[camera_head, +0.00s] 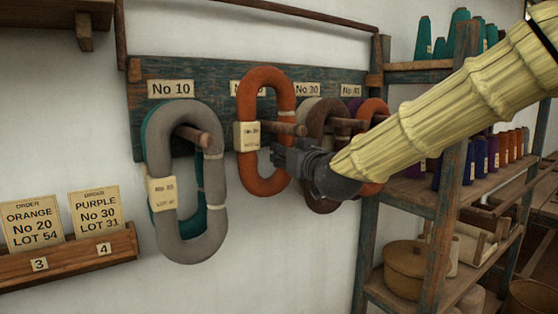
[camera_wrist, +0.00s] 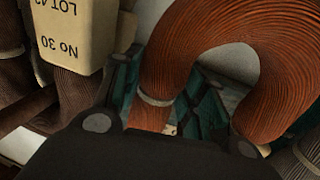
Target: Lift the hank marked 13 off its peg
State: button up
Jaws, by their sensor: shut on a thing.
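An orange hank (camera_head: 246,95) with a pale tag (camera_head: 247,136) is around its peg (camera_head: 290,129) under a partly hidden board label. The tag seems to read No 20; its lower line is too small to read, and I can make out no 13. The loop's top is well above the peg, and the peg's end still sticks out through the opening. My gripper (camera_head: 283,157) is shut on the hank's lower right side. In the wrist view the orange hank (camera_wrist: 185,50) curves in front of the dark fingers, whose contact is partly hidden.
A grey hank (camera_head: 210,230) over a teal one hangs left, under No 10. A brown hank (camera_head: 322,115) and another orange hank (camera_head: 375,110) hang close on the right. In the wrist view a No 30 tag (camera_wrist: 75,35) is near. A shelf post (camera_head: 450,180) stands right.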

jog(key=w+d+v, duration=0.1)
jog(key=d+v, duration=0.1)
jog(key=v, duration=1.3)
jog(key=shift+d+p, duration=0.35)
jog(key=shift+p, duration=0.05)
jog(key=shift+s+d+p, duration=0.4)
jog(key=shift+s+p, duration=0.15)
jog(key=shift+p, duration=0.35)
jog(key=shift+f, duration=0.1)
